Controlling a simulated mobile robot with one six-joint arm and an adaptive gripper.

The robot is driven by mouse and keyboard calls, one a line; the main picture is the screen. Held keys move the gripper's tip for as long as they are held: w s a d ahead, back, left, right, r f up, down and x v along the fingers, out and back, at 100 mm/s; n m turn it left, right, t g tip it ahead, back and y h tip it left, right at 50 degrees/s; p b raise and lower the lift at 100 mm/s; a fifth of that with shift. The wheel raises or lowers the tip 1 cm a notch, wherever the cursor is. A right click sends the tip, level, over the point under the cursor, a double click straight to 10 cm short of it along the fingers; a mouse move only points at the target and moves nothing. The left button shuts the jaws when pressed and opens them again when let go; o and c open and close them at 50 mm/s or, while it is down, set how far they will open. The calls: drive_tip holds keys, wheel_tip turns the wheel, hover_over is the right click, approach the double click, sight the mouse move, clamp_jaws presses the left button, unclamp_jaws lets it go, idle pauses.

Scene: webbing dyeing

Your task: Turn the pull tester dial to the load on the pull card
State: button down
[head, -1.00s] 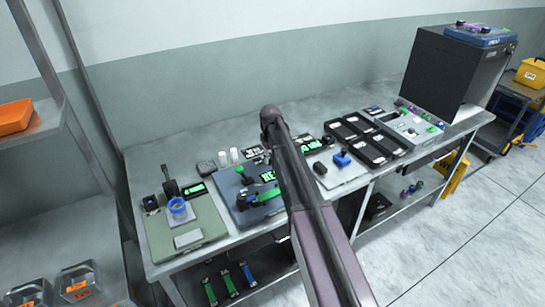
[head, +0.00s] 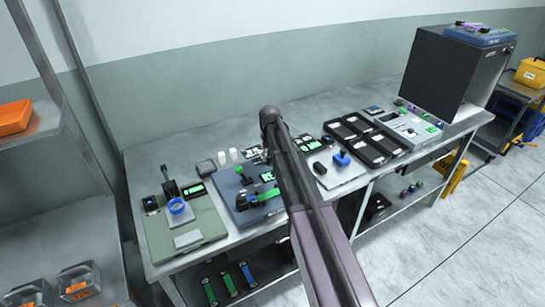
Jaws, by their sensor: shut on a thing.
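A blue-grey device plate (head: 226,190) lies on the bench at the centre, with a dark green knob or handle (head: 240,170), a green strip (head: 269,194) and a lit green display (head: 267,176). It may be the pull tester; its dial and the display's digits are too small to make out. My arm crosses in front of the plate's right side and hides part of it. My gripper does not show; it is likely hidden behind my arm. I cannot pick out the pull card for certain.
A green board (head: 205,225) with a blue ring-shaped item (head: 177,206) lies to the left. Black trays (head: 352,128) and a light panel with a blue knob (head: 342,158) lie to the right. A dark cabinet (head: 437,75) stands at the far right end. Shelving stands at left.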

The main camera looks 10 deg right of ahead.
drive_tip(key=shift+w+m, duration=0.2)
drive_tip(key=shift+m, duration=0.1)
drive_tip(key=shift+c, duration=1.5)
unclamp_jaws()
drive_tip(key=shift+s, duration=0.1)
drive_tip(key=shift+r, duration=0.1)
